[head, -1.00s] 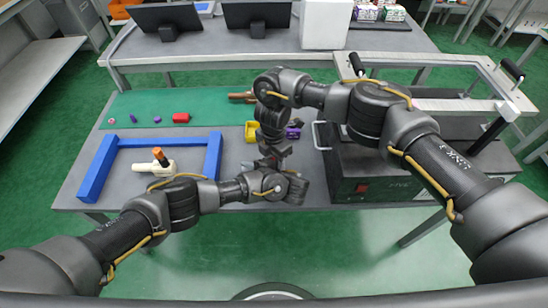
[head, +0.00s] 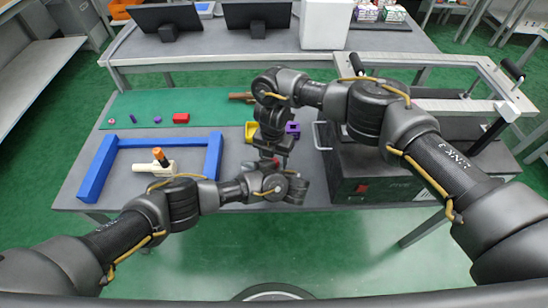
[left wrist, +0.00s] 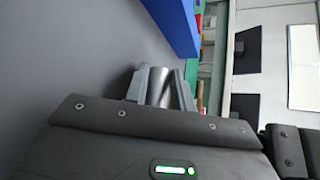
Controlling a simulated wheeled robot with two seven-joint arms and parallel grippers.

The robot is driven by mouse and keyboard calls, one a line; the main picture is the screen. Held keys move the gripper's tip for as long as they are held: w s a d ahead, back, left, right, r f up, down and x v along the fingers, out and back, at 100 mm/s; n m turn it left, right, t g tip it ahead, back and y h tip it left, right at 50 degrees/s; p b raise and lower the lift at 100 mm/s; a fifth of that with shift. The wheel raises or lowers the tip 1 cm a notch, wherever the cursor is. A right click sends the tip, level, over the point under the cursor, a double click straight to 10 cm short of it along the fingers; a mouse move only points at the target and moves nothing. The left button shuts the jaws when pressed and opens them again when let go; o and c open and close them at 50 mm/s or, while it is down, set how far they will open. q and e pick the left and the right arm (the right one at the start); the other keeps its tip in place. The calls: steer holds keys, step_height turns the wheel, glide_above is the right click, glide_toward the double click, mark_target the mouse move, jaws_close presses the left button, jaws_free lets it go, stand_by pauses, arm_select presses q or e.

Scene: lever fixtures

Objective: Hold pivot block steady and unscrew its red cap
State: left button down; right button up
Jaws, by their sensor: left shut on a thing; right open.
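In the left wrist view, my left gripper (left wrist: 160,90) is shut on a silver-grey, rounded metal piece (left wrist: 158,85). Only part of the piece shows between the fingers. I cannot tell whether it is the pivot block, and I see no red cap on it. In the head view, the left arm reaches to the table's front edge, where its gripper is mostly hidden by arm links. My right gripper (head: 272,152) is open and points down just above the left wrist. Its fingertips are hard to make out.
A blue frame (head: 97,170) surrounds a cream fixture (head: 150,168) with an orange-topped lever. A red block (head: 181,118) lies on the green mat (head: 150,105). A yellow bin (head: 250,132) and a purple block (head: 293,128) are close to the right gripper. A dark machine (head: 375,165) stands right.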

steer(key=shift+r, duration=0.1)
steer(key=shift+r, duration=1.4)
steer(key=m, duration=0.5)
steer(key=shift+f, duration=0.1)
steer(key=shift+f, duration=1.45)
